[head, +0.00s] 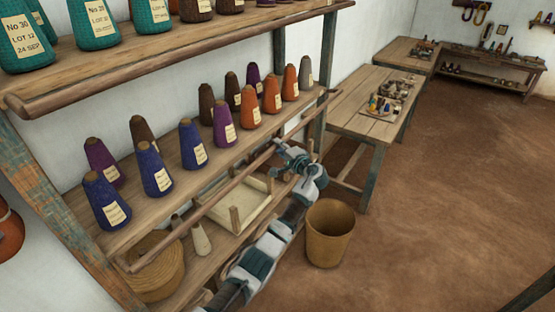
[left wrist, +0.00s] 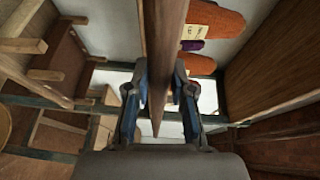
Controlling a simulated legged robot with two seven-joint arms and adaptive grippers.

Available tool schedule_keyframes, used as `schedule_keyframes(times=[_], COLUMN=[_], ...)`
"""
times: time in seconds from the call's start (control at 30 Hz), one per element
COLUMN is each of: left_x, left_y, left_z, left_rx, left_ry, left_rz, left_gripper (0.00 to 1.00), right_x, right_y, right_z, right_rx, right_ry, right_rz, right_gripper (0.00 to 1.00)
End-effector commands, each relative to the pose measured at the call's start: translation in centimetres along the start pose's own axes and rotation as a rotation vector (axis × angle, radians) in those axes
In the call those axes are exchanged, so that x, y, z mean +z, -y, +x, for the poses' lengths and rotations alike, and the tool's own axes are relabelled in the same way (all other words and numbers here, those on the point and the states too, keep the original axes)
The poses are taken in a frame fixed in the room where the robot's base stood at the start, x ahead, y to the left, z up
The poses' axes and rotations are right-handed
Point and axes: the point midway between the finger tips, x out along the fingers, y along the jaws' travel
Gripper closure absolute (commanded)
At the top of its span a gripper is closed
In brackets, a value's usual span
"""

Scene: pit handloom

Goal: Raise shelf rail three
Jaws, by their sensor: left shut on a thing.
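A long, thin wooden rail (head: 232,183) runs slantwise along the front of the cone shelf (head: 165,208), on the room side of its edge. My left gripper (head: 286,151) is at the rail toward its far part, reaching up from below. In the left wrist view the rail (left wrist: 165,40) passes between the two fingers of the left gripper (left wrist: 160,78), which is shut on it. The fingers stand on either side of the rail. My right gripper is not in view.
Blue, purple, brown, orange and grey cones (head: 190,145) stand on the shelf behind the rail. Teal cones (head: 92,22) stand on the shelf above. A wooden tray (head: 240,205) lies below. A tan bin (head: 329,232) stands right of my arm. The floor (head: 430,200) is clear.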

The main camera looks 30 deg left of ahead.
Motion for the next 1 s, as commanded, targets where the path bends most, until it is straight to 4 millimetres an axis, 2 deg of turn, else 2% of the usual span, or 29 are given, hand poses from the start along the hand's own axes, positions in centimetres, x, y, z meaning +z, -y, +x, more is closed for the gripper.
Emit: schedule_keyframes(times=[0.03,0.17,0.67,0.83,1.0], left_x=[0.1,-0.2,0.6,0.9,1.3], left_y=[0.3,1.5,4.8,5.8,6.7], left_z=[0.6,1.1,2.9,3.7,4.6], left_rx=[0.006,0.001,-0.003,0.0,0.159], left_ry=[0.012,0.014,0.013,0.013,0.012], left_rz=[-0.002,0.0,0.002,0.002,-0.068], left_gripper=[1.0,1.0,1.0,1.0,1.0], right_x=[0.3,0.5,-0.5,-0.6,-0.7], right_y=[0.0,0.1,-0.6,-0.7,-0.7], right_z=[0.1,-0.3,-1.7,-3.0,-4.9], right_rx=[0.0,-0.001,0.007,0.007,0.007], right_ry=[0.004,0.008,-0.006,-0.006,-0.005], right_rz=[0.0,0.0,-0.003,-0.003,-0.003], right_gripper=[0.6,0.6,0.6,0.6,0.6])
